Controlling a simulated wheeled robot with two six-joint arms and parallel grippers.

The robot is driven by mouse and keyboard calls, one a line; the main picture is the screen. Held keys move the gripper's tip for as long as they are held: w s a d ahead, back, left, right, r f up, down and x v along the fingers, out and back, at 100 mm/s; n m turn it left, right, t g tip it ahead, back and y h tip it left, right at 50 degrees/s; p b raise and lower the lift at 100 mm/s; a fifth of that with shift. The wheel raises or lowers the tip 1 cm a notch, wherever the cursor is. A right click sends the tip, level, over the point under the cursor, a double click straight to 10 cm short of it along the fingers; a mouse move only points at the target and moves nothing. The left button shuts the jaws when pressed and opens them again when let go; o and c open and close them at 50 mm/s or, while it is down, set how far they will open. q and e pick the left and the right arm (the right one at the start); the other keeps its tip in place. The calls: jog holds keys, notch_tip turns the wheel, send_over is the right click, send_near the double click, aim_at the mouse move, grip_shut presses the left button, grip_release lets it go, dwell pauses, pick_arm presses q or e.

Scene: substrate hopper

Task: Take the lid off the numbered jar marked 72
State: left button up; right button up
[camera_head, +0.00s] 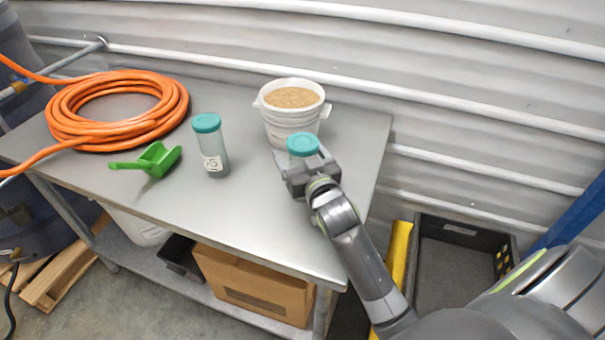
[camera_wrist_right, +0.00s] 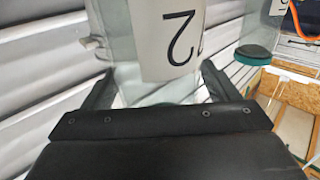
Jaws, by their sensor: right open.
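A clear jar with a teal lid (camera_head: 303,144) is at my right gripper (camera_head: 304,166), in front of the bucket; the gripper hides its lower part in the head view. In the right wrist view this jar (camera_wrist_right: 120,35) is between the two open fingers, with a white label (camera_wrist_right: 178,38) showing a large 2 and the edge of another digit. I cannot tell whether the fingers touch it. A second teal-lidded jar (camera_head: 212,146) stands upright to the left, its label ending in 5. My left gripper is not in view.
A white bucket of tan grains (camera_head: 293,113) stands behind the right gripper. A green scoop (camera_head: 152,160) and a coiled orange hose (camera_head: 118,108) lie on the left of the metal table (camera_head: 255,215). The table is clear between the second jar and the front edge.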

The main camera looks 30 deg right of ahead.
jog(key=c, duration=1.2)
jog(key=shift+o, duration=0.2)
notch_tip(320, 180, up, 10)
jog(key=shift+r, duration=0.1)
jog(key=o, duration=0.3)
jog(key=c, duration=0.6)
jog(key=s+a+r+n+y, duration=0.1)
jog(key=s+a+r+y, duration=0.1)
jog(key=s+a, duration=0.4)
jog(key=shift+a+r, duration=0.5)
jog(key=shift+a, duration=0.2)
